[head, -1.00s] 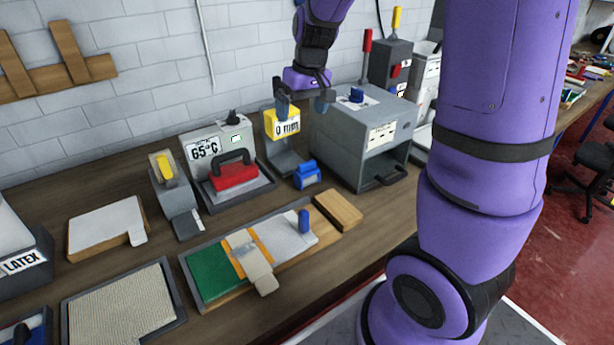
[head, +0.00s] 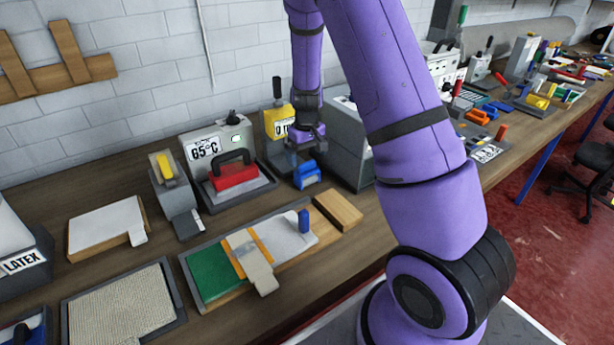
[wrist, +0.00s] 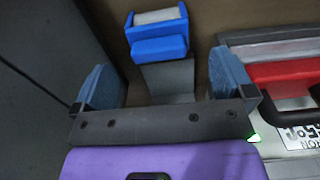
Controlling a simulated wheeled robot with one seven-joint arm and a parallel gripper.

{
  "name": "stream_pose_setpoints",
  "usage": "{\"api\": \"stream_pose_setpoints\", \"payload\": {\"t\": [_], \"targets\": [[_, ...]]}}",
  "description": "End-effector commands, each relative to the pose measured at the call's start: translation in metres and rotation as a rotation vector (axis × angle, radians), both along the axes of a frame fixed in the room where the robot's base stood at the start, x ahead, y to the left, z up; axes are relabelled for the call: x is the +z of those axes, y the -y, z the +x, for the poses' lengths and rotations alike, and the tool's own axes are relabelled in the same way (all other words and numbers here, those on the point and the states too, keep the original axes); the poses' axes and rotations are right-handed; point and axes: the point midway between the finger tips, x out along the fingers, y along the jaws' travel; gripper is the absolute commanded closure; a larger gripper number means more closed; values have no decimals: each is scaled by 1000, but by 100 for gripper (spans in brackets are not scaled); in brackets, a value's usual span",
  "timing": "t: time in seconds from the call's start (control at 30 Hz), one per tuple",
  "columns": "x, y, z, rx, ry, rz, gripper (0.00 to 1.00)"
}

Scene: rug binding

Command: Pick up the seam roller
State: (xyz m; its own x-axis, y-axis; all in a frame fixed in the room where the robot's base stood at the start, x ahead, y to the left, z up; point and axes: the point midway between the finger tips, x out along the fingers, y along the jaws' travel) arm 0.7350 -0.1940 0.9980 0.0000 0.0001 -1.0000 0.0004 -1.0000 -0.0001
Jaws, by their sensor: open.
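What looks like the seam roller (head: 307,175) is a small blue piece on the bench in the head view. In the wrist view the seam roller (wrist: 158,40) shows a blue frame around a pale, whitish cylinder. My gripper (head: 306,146) is above and just behind it in the head view, pointing down. In the wrist view my gripper (wrist: 163,85) has two blue-grey fingers spread wide with nothing held between them. The roller lies ahead of the gap between the fingers, apart from them.
A grey box (head: 350,150) stands close right of my gripper. A yellow-topped gauge stand (head: 277,121) is close on its left. A wooden block (head: 339,210) and a seaming board (head: 207,273) lie in front.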

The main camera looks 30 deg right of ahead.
Motion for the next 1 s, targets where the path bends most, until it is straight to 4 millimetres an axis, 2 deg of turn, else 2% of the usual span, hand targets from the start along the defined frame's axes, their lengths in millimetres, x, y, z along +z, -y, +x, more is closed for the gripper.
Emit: {"api": "stream_pose_setpoints", "payload": {"t": [0.27,0.53,0.67,0.87,0.9,1.0], "targets": [[-20,1,0,-2,-2,0,0],[-56,2,1,-1,-2,0,0],[-63,2,1,0,-1,0,0],[-63,2,1,0,0,0,0],[-63,2,1,0,0,0,5],[-63,2,1,0,0,0,28]]}}
